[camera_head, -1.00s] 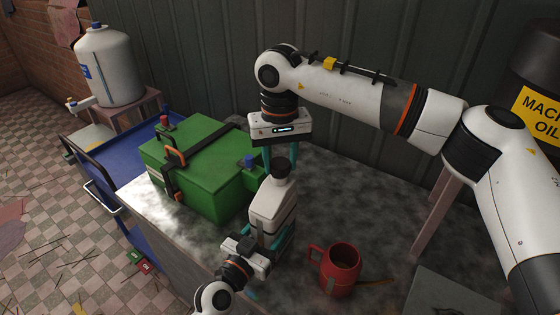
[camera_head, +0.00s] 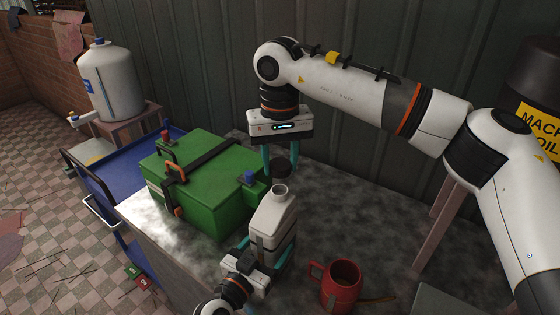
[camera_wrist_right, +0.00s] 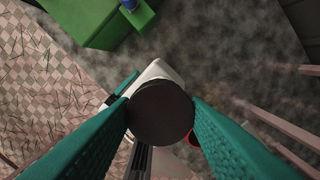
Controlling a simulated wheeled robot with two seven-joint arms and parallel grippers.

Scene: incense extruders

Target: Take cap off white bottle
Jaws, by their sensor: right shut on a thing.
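The white bottle (camera_head: 273,222) stands on the worktop right of the green box, its neck open at the top. It also shows in the right wrist view (camera_wrist_right: 157,71), mostly hidden beneath the cap. My left gripper (camera_head: 268,246) is shut around the bottle's lower body from the near side. The black cap (camera_head: 283,170) is held just above the neck, apart from it. My right gripper (camera_head: 280,160) points down and is shut on the cap. In the right wrist view the round cap (camera_wrist_right: 161,112) sits between the teal fingers.
A green box (camera_head: 205,185) with black straps stands close left of the bottle. A red mug (camera_head: 342,285) is at the near right. A blue cart (camera_head: 115,180) and a white dispenser (camera_head: 110,80) are at the left.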

